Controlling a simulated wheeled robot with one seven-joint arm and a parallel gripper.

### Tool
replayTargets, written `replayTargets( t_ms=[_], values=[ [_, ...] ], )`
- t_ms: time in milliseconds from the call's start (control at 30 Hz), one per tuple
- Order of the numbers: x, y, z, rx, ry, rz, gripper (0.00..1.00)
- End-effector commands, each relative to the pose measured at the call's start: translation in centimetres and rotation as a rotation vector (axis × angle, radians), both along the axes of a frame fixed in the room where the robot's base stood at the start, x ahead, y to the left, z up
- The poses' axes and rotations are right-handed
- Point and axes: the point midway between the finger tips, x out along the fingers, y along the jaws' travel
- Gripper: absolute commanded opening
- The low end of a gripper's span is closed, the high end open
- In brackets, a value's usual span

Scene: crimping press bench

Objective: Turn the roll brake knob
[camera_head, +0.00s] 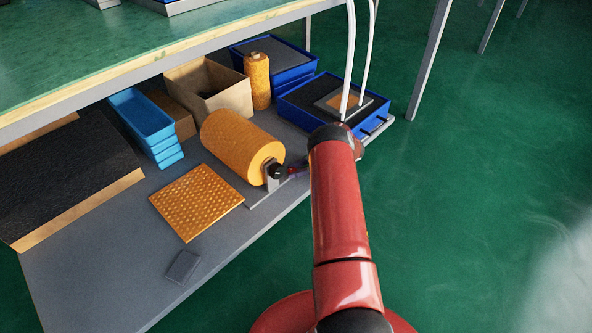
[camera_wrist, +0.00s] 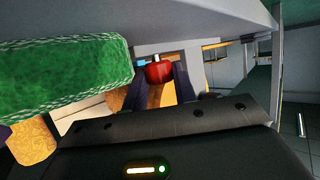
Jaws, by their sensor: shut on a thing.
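A large orange roll (camera_head: 240,147) lies on the grey lower shelf, with a dark bracket (camera_head: 271,182) at its right end. My gripper (camera_head: 291,171) is at that bracket, mostly hidden behind my red arm. In the wrist view a red knob (camera_wrist: 158,72) sits between the two fingers of my gripper (camera_wrist: 160,80), which is shut on it. A light stub shows just above the knob. A big green textured rounded thing (camera_wrist: 65,80) fills the left of the wrist view, close to the fingers.
An orange textured sheet (camera_head: 196,201) and a small grey pad (camera_head: 183,267) lie in front of the roll. Blue trays (camera_head: 147,118), a cardboard box (camera_head: 205,90), an upright orange roll (camera_head: 257,80) and a blue crate (camera_head: 300,105) stand behind. The green bench top (camera_head: 110,45) overhangs the shelf.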

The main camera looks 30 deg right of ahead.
Motion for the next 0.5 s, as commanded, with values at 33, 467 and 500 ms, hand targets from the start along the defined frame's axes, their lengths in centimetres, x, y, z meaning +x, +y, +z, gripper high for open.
replayTargets(
  t_ms=[33,467,500],
  values=[
    [-0.06,-0.09,-0.16,-0.002,0.003,-0.003,0.05],
    [-0.02,-0.02,-0.07,-0.001,0.001,-0.001,0.49],
    [-0.02,-0.03,-0.05,-0.001,0.001,-0.001,0.49]
  ],
)
